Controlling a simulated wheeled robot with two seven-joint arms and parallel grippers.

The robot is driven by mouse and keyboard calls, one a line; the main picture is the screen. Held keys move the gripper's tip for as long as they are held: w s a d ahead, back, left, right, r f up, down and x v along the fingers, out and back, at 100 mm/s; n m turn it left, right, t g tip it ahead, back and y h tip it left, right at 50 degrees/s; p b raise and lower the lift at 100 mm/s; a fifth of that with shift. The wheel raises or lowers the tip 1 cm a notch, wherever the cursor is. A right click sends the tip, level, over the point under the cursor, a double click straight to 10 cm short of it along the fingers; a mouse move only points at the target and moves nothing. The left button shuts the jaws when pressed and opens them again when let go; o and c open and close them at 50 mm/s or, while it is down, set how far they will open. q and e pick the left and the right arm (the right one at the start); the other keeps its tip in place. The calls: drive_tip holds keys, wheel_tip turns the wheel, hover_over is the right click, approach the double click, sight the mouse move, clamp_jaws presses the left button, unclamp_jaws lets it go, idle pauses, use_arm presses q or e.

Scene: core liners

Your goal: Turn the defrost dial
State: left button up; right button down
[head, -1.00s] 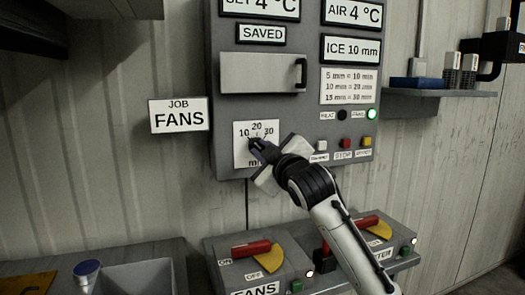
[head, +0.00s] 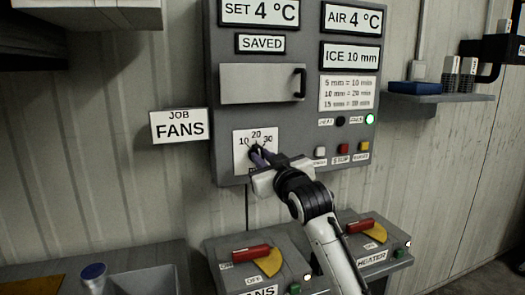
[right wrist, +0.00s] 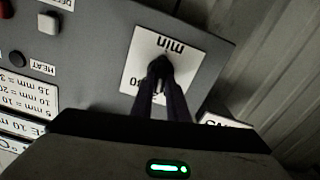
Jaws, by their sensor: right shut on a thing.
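The defrost dial's white plate (head: 241,146) is on the lower left of the grey control panel (head: 228,118). It is marked 10, 20 and 30, with "min" showing upside down in the right wrist view (right wrist: 170,45). The dark dial knob (right wrist: 160,66) sits in the middle of the plate. My right gripper (head: 258,153) is shut on the knob, and its fingers cover most of it. The knob's pointer direction is hard to tell. My left gripper is not in view.
The panel reads SET 4 °C, AIR 4 °C and ICE 10 mm. A handled cover (head: 255,83) is above the dial. Several buttons, including a red one (head: 344,148), are to its right. A FANS switch box (head: 225,250) and a HEATER box (head: 385,263) stand below. A shelf (head: 430,98) is at right.

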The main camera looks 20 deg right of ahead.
drive_tip(key=shift+m+p, duration=0.7)
drive_tip(key=shift+m, duration=0.4)
drive_tip(key=c, duration=1.7)
unclamp_jaws()
drive_tip(key=s, duration=0.7)
drive_tip(key=s+b, duration=0.1)
drive_tip(key=s, duration=0.2)
drive_tip(key=shift+s+d, duration=0.15)
drive_tip(key=shift+d, duration=0.1)
